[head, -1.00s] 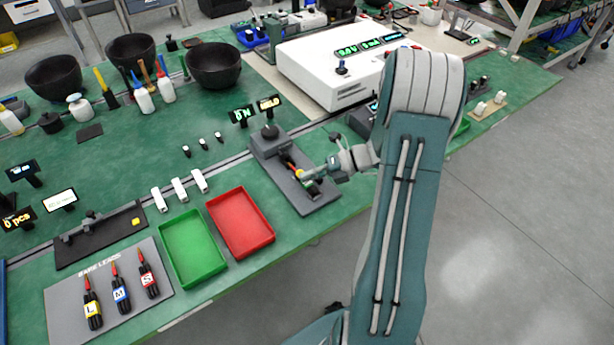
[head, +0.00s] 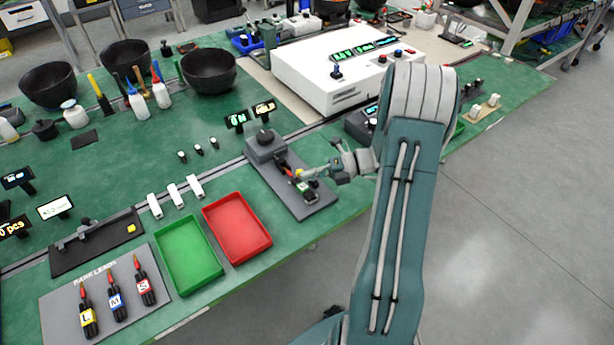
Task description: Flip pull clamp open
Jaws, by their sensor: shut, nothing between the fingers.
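The pull clamp fixture (head: 319,203) is a grey base plate with a dark block and black knob at its far end. Small dark and yellow clamp parts (head: 304,189) sit along its middle. My gripper (head: 300,175) is shut and empty, low over the fixture from the right. Its tips are at or close to the yellow part; I cannot tell whether they touch. The clamp's lever is too small and partly hidden to read its position.
A red tray (head: 264,247) and a green tray (head: 190,285) lie left of the fixture. A large white machine (head: 318,85) stands behind, with a small dark box (head: 357,128) nearer. Three white pieces (head: 174,196) lie beyond the trays. The table's front edge runs below the fixture.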

